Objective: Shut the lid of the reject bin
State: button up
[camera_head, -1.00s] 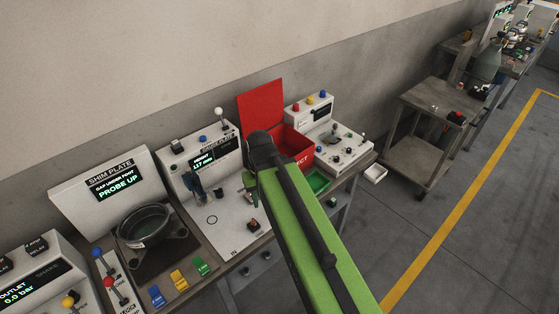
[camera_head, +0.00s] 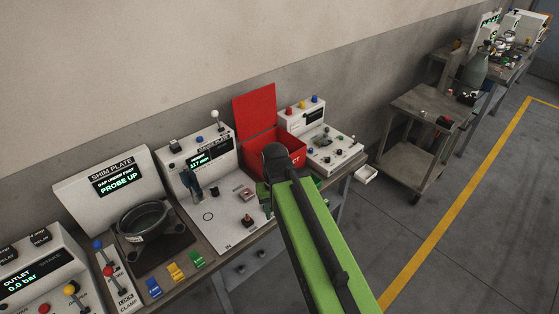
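The red reject bin (camera_head: 290,150) stands on the bench against the wall, with part of the word on its front showing. Its red lid (camera_head: 254,110) is open and stands upright at the back of the bin.
A white control panel (camera_head: 320,138) with buttons stands right of the bin. A white height gauge station (camera_head: 205,175) stands left of it, then the shim plate station (camera_head: 105,187). A grey cart (camera_head: 425,118) stands on the floor at right. The floor beyond the yellow line is clear.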

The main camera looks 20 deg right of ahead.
aim_at(254, 112)
jog(key=z, duration=0.2)
jog(key=i, duration=0.5)
jog(key=z, duration=0.4)
jog(key=k, duration=0.1)
jog(key=u, duration=3.2)
jog(key=k, duration=1.2)
jog(key=z, duration=1.05)
jog(key=i, duration=1.05)
jog(key=u, duration=0.05)
